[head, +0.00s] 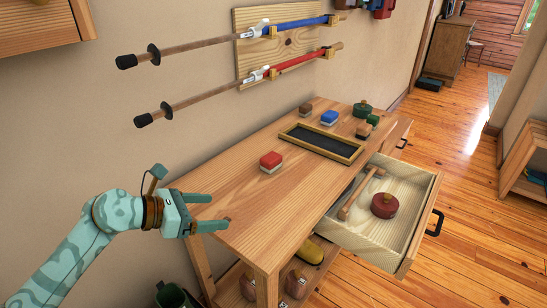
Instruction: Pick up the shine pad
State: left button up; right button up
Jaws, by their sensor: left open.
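A red block pad (271,161) with a pale underside lies on the wooden table (240,206), left of a black-lined tray. A blue pad (329,117) with a pale underside and a brown one (305,109) stand behind that tray. I cannot tell from their looks which one is the shine pad. My left gripper (220,210) is open and empty at the table's left end, its fingers pointing right. It is apart from the red pad, to its lower left. My right gripper is not in view.
The black-lined tray (286,135) lies mid-table. Green round items (362,109) stand behind it. An open drawer (417,223) juts out in front, holding a dark red round item (384,205) and a wooden-handled tool (358,195). Poles (200,93) hang on the wall above.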

aim_at(271, 162)
jog(key=i+l, duration=0.1)
jog(key=i, duration=0.3)
jog(key=i+l, duration=0.15)
jog(key=i, duration=0.3)
